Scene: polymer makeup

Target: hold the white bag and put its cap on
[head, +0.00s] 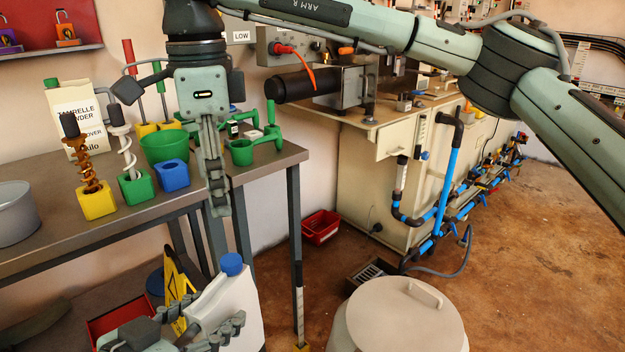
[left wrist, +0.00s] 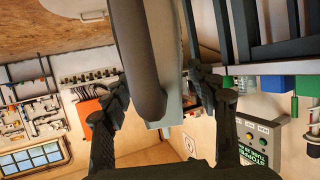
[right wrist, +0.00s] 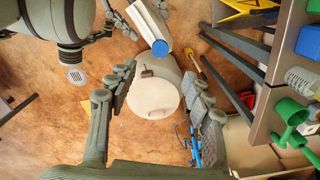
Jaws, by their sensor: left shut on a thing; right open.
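The white bag (head: 232,302) stands near upright, slightly tilted, at the bottom of the head view. The blue cap (head: 231,264) sits at its top; whether it is fully seated I cannot tell. My left gripper (head: 212,334) is shut on the white bag from the side, below the cap. The left wrist view shows the bag's pale side (left wrist: 172,60) between the fingers. My right gripper (head: 222,205) hangs above the bag, open and empty. The right wrist view shows its spread fingers (right wrist: 160,78), with the bag (right wrist: 138,25) and cap (right wrist: 160,47) beyond them.
A grey table (head: 140,212) at left bears colored holders, a green cup (head: 165,146) and a powder package (head: 77,118) with a green cap. A white lidded bin (head: 405,320) stands right of the bag. A red crate (head: 321,227) lies on the floor behind.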

